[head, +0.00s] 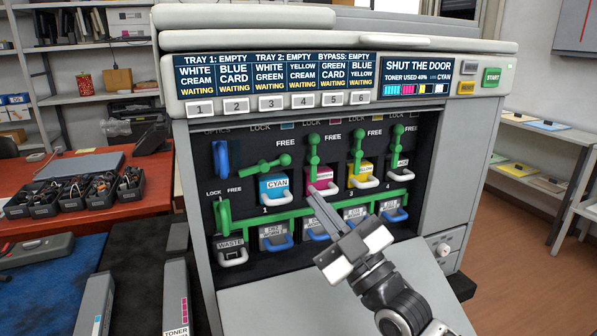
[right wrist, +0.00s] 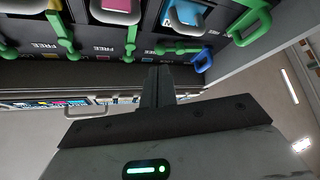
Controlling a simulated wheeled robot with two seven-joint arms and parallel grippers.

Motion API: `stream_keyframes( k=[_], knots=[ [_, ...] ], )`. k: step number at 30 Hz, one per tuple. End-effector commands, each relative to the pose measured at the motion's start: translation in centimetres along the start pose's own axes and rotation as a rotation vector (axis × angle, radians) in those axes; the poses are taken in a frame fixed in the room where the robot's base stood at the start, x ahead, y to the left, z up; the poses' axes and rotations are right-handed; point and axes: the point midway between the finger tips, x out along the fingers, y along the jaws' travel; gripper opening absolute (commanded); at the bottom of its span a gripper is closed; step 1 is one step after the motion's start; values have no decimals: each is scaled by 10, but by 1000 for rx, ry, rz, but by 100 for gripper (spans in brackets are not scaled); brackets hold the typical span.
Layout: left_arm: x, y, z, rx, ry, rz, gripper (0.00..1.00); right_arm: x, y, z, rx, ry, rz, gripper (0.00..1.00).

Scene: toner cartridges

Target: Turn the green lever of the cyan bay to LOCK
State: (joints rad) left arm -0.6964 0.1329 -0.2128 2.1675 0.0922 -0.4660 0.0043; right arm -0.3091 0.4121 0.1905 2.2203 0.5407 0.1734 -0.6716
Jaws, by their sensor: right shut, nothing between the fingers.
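The cyan bay holds the cyan cartridge (head: 272,188), which has a white handle. Its green lever (head: 270,165) lies nearly level above the cartridge, its right end below a FREE label. It also shows nearly level in the right wrist view (right wrist: 180,47). The levers of the magenta (head: 312,155), yellow (head: 357,152) and black bays stand upright. My right gripper (head: 314,197) is shut and empty, its tips in front of the magenta cartridge (head: 321,180), right of the cyan lever and lower in the picture. In the right wrist view the fingers (right wrist: 158,72) appear apart from the levers. My left gripper is out of view.
A long green bar (head: 300,212) runs below the cartridges, above several blue-handled units. The grey door (head: 262,306) is folded down below the opening. A red table (head: 130,200) with black bins stands at left. The display says SHUT THE DOOR.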

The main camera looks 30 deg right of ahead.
Motion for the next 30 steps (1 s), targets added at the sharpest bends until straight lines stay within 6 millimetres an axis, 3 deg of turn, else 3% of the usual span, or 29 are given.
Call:
stream_keyframes(
  k=[3, 10, 30],
  knots=[
    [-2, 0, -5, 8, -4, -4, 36, 28, 2, -3, 1, 4, 3, 0],
    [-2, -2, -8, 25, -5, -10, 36, 59, 1, -1, 1, 1, 1, 0],
    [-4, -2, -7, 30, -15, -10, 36, 70, -4, -2, -11, 6, -18, 0]
  ],
)
